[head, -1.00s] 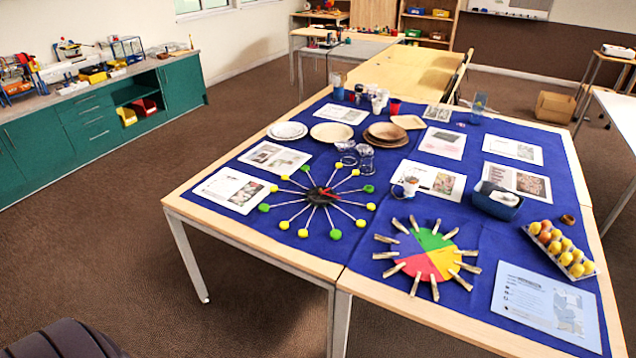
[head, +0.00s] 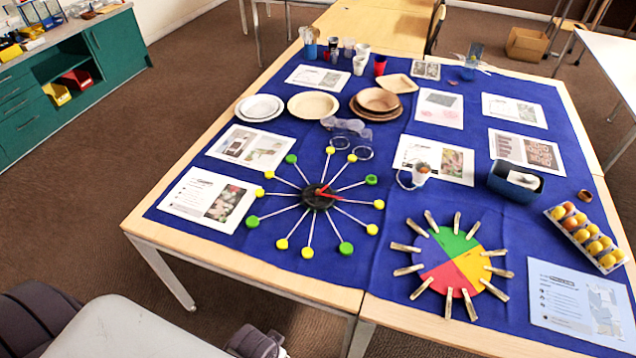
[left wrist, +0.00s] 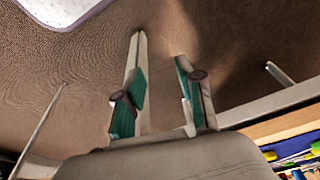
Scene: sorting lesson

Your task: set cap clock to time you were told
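The cap clock (head: 318,196) lies flat on the blue cloth, near the table's front edge. It has a black hub, red hands and thin spokes ending in yellow and green caps. The red hands point to the right and upper right; the exact time is too small to read. Some caps show at the lower right of the left wrist view (left wrist: 318,147). My left gripper (left wrist: 161,85) is open and empty, its teal-padded fingers apart over the floor, below and in front of the table edge. My right gripper is not in view.
A colour wheel with clothespins (head: 453,262) lies right of the clock. Printed cards (head: 208,198), plates (head: 313,105), clear cups (head: 346,128), a small white cup (head: 421,173) and a dark blue box (head: 513,182) surround it. The wooden front edge of the table (head: 250,279) is bare.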

